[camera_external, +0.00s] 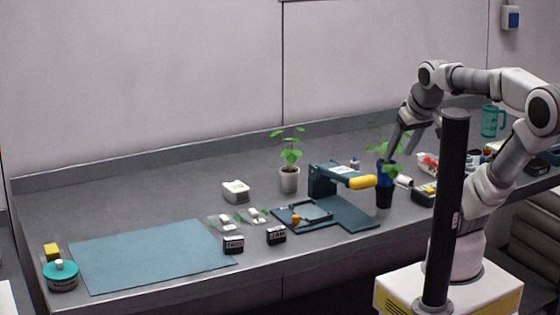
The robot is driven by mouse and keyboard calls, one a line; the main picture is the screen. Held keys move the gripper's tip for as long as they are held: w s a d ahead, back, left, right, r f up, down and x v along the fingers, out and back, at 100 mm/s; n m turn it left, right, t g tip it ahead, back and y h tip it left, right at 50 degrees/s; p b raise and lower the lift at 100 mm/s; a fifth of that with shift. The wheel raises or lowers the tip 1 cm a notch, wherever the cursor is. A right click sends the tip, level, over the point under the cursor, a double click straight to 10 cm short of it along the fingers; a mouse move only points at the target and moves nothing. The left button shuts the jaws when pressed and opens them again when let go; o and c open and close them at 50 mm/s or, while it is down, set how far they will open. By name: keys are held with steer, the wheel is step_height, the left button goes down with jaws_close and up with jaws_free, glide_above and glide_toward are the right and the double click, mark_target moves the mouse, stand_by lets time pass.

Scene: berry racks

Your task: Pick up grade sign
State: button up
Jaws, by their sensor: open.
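Two small dark blocks with white lettered faces look like grade signs. One sign (233,246) stands at the right edge of the blue mat, near the table's front. The other sign (276,235) stands just right of it and seems to read "JAM". The lettering is too small to read surely, and I cannot tell which one is the grade sign. My gripper (402,150) is open and points down over the right part of the table, by a potted plant. It is well to the right of and above both signs. Nothing shows between its fingers.
A blue mat (150,257) covers the left front. Clear packs (223,224) lie behind the signs. A dark blue press-like device (322,180) with a yellow handle stands right of them. A potted plant (289,180) stands behind. The back left is clear.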

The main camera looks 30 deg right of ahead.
steer(key=m+g+p, duration=0.2)
steer(key=m+g, duration=0.4)
steer(key=m, duration=1.2)
glide_above(276, 228)
step_height(276, 228, down, 7)
step_height(276, 228, down, 12)
steer(key=shift+w+f+b, duration=0.15)
steer(key=shift+f+b, duration=0.05)
steer(key=shift+b, duration=0.1)
steer(key=shift+s+f, duration=0.15)
steer(key=shift+f, duration=1.2)
steer(key=shift+s+f, duration=0.15)
steer(key=shift+f, duration=1.15)
jaws_close()
